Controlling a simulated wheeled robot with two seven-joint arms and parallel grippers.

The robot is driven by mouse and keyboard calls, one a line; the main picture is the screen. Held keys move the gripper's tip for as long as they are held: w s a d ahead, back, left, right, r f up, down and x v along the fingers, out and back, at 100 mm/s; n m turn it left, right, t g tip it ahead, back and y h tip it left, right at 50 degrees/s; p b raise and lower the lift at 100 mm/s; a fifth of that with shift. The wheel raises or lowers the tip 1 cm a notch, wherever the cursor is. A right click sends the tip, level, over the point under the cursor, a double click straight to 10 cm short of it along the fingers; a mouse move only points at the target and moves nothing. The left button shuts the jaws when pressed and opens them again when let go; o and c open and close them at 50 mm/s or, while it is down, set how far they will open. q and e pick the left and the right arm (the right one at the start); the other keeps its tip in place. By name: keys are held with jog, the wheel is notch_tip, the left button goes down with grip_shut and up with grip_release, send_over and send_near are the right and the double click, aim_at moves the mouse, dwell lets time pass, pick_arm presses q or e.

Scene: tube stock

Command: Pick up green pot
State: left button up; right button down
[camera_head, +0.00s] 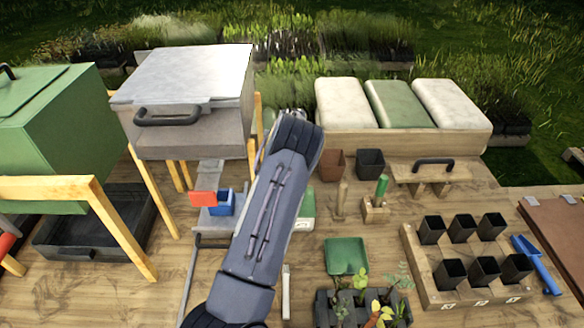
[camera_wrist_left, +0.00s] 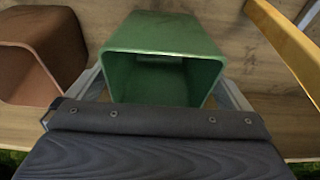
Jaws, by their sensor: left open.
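The green pot (camera_wrist_left: 160,65) is in the middle of the left wrist view, its square open mouth facing the camera. My left gripper (camera_wrist_left: 160,88) is open, with one finger showing on each side of the pot. The lower part of the pot is hidden behind the gripper body, and I cannot tell whether the fingers touch it. My right gripper is not in view.
A brown pot (camera_wrist_left: 40,55) stands left of the green one; it also shows in the head view (camera_head: 330,165), with a black pot (camera_head: 370,163) beside it. A wooden bar (camera_wrist_left: 285,45) is at right. A raised shelf with sacks (camera_head: 400,145) stands behind the pots.

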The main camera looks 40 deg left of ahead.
pick_arm(q)
jog(key=shift+w+f, duration=0.1)
jog(key=shift+f, duration=0.35)
jog(key=shift+r, duration=0.1)
jog(key=c, duration=0.9)
